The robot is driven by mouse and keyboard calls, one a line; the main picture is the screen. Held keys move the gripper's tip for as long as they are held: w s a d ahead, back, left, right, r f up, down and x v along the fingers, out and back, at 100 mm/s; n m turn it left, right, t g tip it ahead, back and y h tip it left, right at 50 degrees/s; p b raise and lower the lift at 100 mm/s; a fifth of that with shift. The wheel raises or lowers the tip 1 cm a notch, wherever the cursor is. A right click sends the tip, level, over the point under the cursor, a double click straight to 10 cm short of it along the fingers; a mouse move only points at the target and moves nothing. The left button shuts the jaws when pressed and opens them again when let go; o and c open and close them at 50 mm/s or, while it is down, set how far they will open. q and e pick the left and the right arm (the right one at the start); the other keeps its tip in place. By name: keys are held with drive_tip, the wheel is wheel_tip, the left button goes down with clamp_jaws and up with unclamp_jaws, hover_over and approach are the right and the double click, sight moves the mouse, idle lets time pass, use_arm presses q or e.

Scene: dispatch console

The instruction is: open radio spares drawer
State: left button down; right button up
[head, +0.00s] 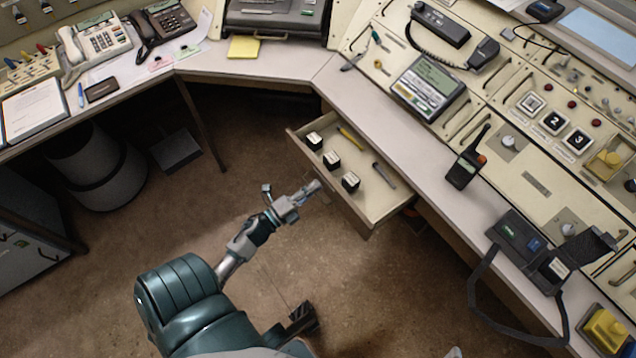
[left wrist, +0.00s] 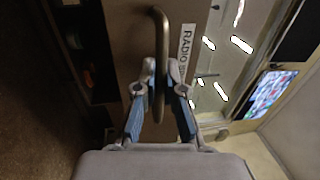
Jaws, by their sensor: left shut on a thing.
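The radio spares drawer (head: 375,210) stands pulled out from under the console desk in the head view. Inside lie three small dark blocks with white tops, a yellow stick-like item (head: 351,138) and a dark slim item (head: 384,175). My left gripper (head: 314,188) is at the drawer's front. In the left wrist view its fingers (left wrist: 159,88) are shut on the drawer's bar handle (left wrist: 160,45), one finger on each side. A label reading "RADIO" (left wrist: 187,52) is beside the handle on the drawer front (left wrist: 130,50).
The desk edge runs above the drawer. A handheld radio (head: 466,168) stands on the desk to the right, and a strap (head: 483,300) hangs over the edge lower right. A grey bin (head: 95,170) stands under the left desk. The floor before the drawer is mostly clear.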

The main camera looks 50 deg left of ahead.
use_arm(q)
drive_tip(key=shift+s+f, duration=0.15)
drive_tip(key=shift+f, duration=0.2)
drive_tip(key=c, duration=1.2)
unclamp_jaws()
drive_tip(key=shift+c, duration=0.2)
drive_tip(key=shift+r, duration=0.1)
drive_tip(key=v, duration=1.1)
drive_tip(key=shift+s, duration=0.35)
drive_tip(key=shift+a, duration=0.1)
